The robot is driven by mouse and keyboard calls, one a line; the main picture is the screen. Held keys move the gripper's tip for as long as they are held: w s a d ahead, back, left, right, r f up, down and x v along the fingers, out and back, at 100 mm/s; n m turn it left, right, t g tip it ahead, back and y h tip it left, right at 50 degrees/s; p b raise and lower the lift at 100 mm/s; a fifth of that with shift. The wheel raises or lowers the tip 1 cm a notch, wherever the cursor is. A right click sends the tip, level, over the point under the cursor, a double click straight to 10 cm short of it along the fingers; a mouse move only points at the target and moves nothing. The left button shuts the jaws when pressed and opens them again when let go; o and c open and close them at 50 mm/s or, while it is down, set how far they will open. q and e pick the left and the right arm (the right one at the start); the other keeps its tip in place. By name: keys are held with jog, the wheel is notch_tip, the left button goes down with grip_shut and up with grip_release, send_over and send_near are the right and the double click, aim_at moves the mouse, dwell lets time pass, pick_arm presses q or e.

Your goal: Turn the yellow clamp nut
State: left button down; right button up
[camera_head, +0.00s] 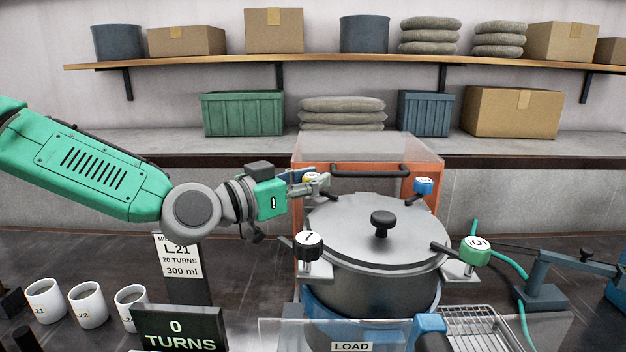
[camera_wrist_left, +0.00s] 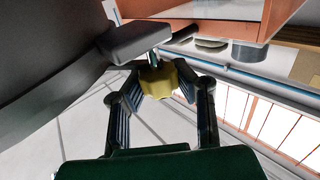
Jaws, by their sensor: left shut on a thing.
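The yellow clamp nut (camera_wrist_left: 158,82) sits between the two fingers of my left gripper (camera_wrist_left: 155,88) in the left wrist view, and the fingers are shut on it. In the head view my left gripper (camera_head: 318,184) reaches in from the left to the back left of the lidded grey pot (camera_head: 370,290). Only a small bit of the yellow nut (camera_head: 309,177) shows there behind the fingers. The pot's lid (camera_head: 345,225) has a black knob (camera_head: 383,222) in its middle. My right gripper is not in view.
A black nut marked 7 (camera_head: 308,246), a green nut marked 5 (camera_head: 475,251) and a blue nut (camera_head: 423,186) stand around the lid. An orange frame (camera_head: 432,157) rises behind it. A sign (camera_head: 180,330) reads 0 TURNS. Three white cups (camera_head: 88,305) stand at left.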

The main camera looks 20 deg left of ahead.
pick_arm(q)
jog(key=shift+a+f+n+y, duration=0.2)
jog(key=shift+a+n+y, duration=0.1)
jog(key=shift+y, duration=0.1)
jog(key=shift+n+t+y, duration=0.3)
jog(key=shift+t+y, duration=0.1)
jog(key=shift+d+r+y, duration=0.1)
jog(key=shift+y, duration=0.2)
jog(key=c, duration=1.2)
grip_release()
jog(key=shift+a, duration=0.2)
jog(key=shift+s, duration=0.1)
